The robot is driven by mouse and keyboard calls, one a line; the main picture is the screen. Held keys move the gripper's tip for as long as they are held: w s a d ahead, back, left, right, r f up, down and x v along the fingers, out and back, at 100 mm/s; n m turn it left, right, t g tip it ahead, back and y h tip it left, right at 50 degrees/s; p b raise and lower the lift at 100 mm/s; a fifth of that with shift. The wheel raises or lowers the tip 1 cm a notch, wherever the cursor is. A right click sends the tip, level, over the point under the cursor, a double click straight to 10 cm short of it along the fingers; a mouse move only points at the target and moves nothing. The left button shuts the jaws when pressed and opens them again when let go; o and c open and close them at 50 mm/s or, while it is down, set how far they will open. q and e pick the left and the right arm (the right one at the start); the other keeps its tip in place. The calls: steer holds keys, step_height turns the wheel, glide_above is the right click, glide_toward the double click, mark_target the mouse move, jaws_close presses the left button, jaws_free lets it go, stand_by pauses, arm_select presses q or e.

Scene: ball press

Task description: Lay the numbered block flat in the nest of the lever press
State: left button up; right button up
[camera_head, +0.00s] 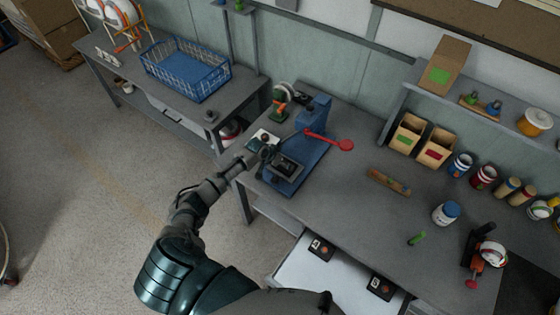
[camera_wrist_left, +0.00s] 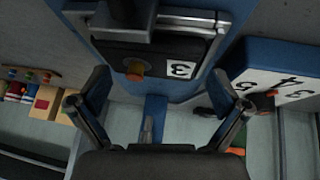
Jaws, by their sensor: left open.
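The blue lever press (camera_head: 314,116) with its red lever (camera_head: 330,141) stands on the workbench. Its metal-framed nest (camera_head: 298,176) holds a dark block (camera_head: 286,166). In the left wrist view the block (camera_wrist_left: 155,63) shows a white label with a 3 and an orange spot. It appears to lie flat inside the nest's metal rim (camera_wrist_left: 216,22); a dark press part above hides some of it. My left gripper (camera_head: 266,152) is beside the nest. In the wrist view its fingers (camera_wrist_left: 160,108) are spread apart and empty, clear of the block. My right gripper is not seen.
A white numbered plate (camera_wrist_left: 285,72) on a blue base lies beside the press. An open drawer (camera_head: 345,275) holds dark labelled blocks (camera_head: 320,247). Jars, cans and a wooden strip (camera_head: 389,182) occupy the bench's right side. A blue basket (camera_head: 190,72) stands on the left bench.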

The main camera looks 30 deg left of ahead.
arm_select(q)
steer(key=v, duration=1.1)
steer(key=shift+s+a+r, duration=0.15)
steer(key=shift+s+r, duration=0.05)
steer(key=shift+r, duration=0.1)
